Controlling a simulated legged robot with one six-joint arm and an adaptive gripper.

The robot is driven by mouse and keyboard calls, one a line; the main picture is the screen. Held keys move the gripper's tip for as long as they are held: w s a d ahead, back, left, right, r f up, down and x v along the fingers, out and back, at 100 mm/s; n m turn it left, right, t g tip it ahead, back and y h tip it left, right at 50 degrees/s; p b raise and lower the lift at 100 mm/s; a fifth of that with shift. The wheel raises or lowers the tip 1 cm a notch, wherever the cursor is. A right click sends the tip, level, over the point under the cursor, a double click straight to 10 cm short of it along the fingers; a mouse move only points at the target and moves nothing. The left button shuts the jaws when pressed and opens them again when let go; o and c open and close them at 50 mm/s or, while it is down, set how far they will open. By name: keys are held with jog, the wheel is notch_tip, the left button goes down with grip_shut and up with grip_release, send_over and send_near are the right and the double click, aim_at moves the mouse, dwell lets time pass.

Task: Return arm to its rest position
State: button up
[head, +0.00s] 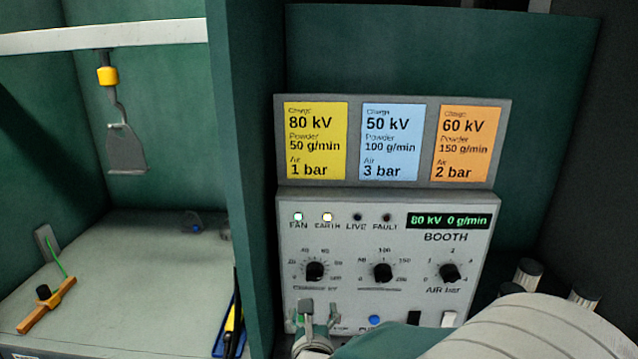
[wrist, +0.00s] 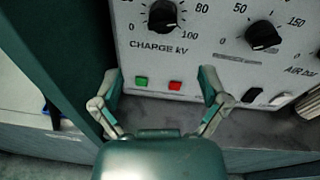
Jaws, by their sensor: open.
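My gripper (head: 318,312) is in front of the lower left of the booth control panel (head: 440,262). In the wrist view my gripper (wrist: 160,82) has its two fingers spread wide, with nothing between them. Beyond the fingertips, the panel's green button (wrist: 141,82) and red button (wrist: 175,86) show in the gap. The charge knob (wrist: 163,16) is above them. My arm covers part of the panel's lower edge in the head view. I cannot tell whether a fingertip touches the panel.
The display (head: 448,220) reads 80 kV 0 g/min. The FAN and EARTH lamps are lit. Yellow, blue and orange setting cards (head: 316,141) stand above. A green post (head: 255,180) stands left of the panel. A grey plate (head: 127,150) hangs in the left bay. Cylinders (head: 528,275) stand right.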

jog(key=s+d+r+n+g, duration=0.2)
jog(key=s+d+n, duration=0.3)
jog(key=n, duration=0.6)
jog(key=s+d+r+n+g, duration=0.2)
jog(key=s+d+n+g, duration=0.3)
jog(key=s+n, duration=0.5)
jog(key=s+d+r+n+g, duration=0.2)
jog(key=s+d+n+g, duration=0.2)
jog(key=s+d+n, duration=0.3)
jog(key=n, duration=0.5)
jog(key=shift+s+r+n, duration=0.2)
jog(key=shift+s+n, duration=0.05)
jog(key=shift+n, duration=0.15)
